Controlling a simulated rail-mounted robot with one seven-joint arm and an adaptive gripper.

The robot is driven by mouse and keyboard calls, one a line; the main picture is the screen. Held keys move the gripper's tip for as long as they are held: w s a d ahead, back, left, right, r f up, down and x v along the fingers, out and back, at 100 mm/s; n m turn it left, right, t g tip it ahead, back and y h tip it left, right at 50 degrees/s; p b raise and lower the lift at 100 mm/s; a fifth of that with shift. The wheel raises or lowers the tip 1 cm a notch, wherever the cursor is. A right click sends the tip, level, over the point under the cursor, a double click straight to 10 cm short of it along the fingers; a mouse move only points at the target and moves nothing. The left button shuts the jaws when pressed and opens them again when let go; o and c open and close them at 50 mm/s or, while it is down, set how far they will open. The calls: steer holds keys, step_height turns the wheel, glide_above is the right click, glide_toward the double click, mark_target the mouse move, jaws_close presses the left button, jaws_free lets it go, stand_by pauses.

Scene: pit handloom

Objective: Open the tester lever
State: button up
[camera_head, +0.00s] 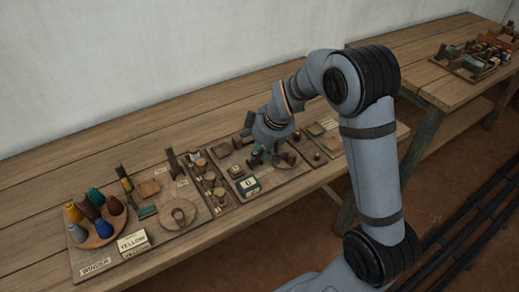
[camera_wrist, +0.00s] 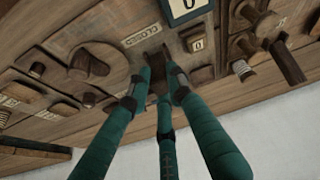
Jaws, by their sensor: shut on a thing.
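My gripper (camera_head: 264,158) reaches down onto the middle board of the workbench in the head view. In the wrist view its teal fingers (camera_wrist: 160,85) come together around a dark wooden piece, the tester lever (camera_wrist: 156,58). The fingers cover much of the lever, and its exact angle cannot be told. A small pale label plate (camera_wrist: 142,36) lies just beyond the fingertips.
A plate of coloured yarn cones (camera_head: 95,222) and a "YELLOW" box (camera_head: 133,242) are at the left. Wooden spools (camera_head: 210,182) stand left of my gripper. In the wrist view, wooden pegs (camera_wrist: 285,60) rise at the right and a round knob (camera_wrist: 92,63) at the left.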

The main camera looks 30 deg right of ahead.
jaws_close()
steer(key=shift+w+a+r, duration=0.1)
steer(key=shift+w+r, duration=0.05)
steer(key=shift+r, duration=0.05)
